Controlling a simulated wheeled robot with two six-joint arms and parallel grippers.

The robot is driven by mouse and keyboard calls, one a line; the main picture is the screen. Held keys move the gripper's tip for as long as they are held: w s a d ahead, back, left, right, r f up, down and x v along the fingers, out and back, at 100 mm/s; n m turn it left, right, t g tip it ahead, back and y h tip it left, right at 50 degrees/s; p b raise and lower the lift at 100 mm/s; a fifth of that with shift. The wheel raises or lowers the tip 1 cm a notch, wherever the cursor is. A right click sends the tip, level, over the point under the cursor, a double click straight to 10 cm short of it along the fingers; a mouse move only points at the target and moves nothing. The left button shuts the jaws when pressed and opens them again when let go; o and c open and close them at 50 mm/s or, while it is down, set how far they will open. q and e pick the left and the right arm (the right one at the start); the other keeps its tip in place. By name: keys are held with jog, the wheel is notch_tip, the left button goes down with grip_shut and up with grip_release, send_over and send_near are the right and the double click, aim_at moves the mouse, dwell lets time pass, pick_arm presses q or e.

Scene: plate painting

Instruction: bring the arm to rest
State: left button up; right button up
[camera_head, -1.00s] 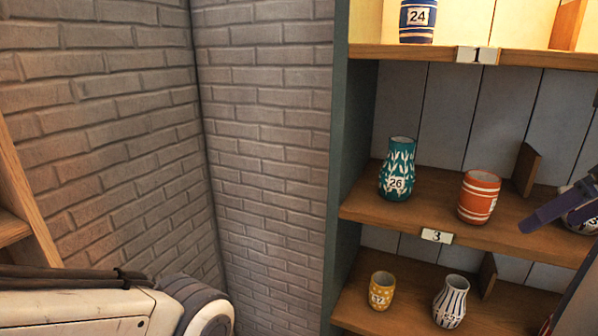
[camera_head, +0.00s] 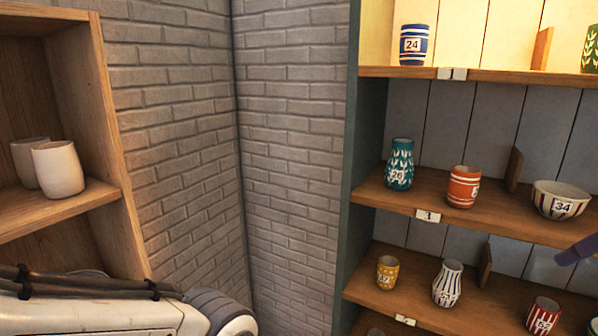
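My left arm (camera_head: 90,308) comes in at the lower left; its gripper is out of frame. Of my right gripper, only a purple finger (camera_head: 578,250) shows at the right edge, in front of the shelf unit; whether it is open or shut is hidden. A striped bowl numbered 34 (camera_head: 561,200) stands on the middle shelf (camera_head: 490,215), above and apart from the finger in the picture. An orange cup (camera_head: 463,188) and a teal vase numbered 26 (camera_head: 399,166) stand to its left.
A blue-striped cup 24 (camera_head: 414,45) stands on the top shelf. A yellow cup (camera_head: 387,272), a striped vase (camera_head: 447,284) and a red-striped cup (camera_head: 542,316) stand below. Two plain cups (camera_head: 58,169) sit in a wooden shelf at left. Brick wall lies between.

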jog(key=w+a+f+n+g, duration=0.1)
jog(key=w+a+f+n, duration=0.25)
jog(key=f+n, duration=0.35)
jog(key=w+a+f+n+g, duration=0.1)
jog(key=w+a+f+n, duration=0.25)
jog(key=f+n, duration=0.4)
jog(key=w+a+f+n+g, duration=0.2)
jog(key=a+f+n, duration=0.2)
jog(key=f+n, duration=0.35)
jog(key=s+a+f+n, duration=0.1)
jog(key=a+f+n, duration=0.75)
jog(key=n, duration=0.35)
pick_arm(q)
notch_tip(320, 180, down, 11)
jog(key=b, duration=1)
jog(key=shift+w+d+r, duration=0.15)
jog(key=shift+w+r, duration=0.05)
jog(key=shift+w, duration=0.2)
pick_arm(e)
jog(key=s+a+f+n+g, duration=0.2)
jog(key=s+a+f+n, duration=0.2)
jog(key=s+a+n, duration=0.4)
jog(key=s+a, duration=0.6)
jog(key=a, duration=0.1)
jog(key=shift+y, duration=0.4)
